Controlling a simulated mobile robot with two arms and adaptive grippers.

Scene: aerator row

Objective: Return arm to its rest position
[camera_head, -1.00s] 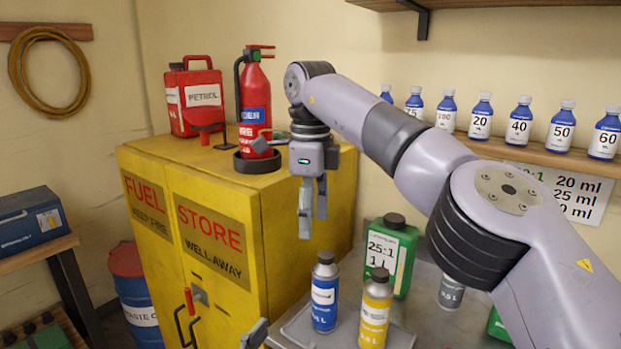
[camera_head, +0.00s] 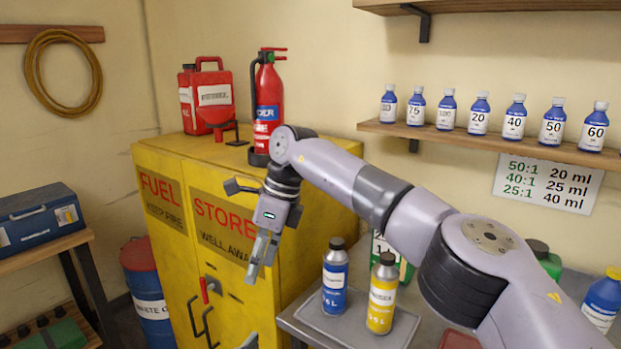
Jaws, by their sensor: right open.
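My right gripper (camera_head: 261,258) hangs fingers-down in front of the yellow fuel store cabinet's right front corner, below the red fire extinguisher. It is open and no object shows between its fingers. My right arm reaches in from the lower right, bent at the elbow. A small grey piece at the bottom edge (camera_head: 250,341) may be part of my left gripper; its jaws cannot be made out.
The yellow cabinet (camera_head: 225,262) carries a red petrol can (camera_head: 213,97) and the extinguisher (camera_head: 268,105). A blue bottle (camera_head: 335,280) and a yellow bottle (camera_head: 381,295) stand upright on a grey tray (camera_head: 316,325), right of the gripper. A wall shelf (camera_head: 440,134) holds several blue bottles.

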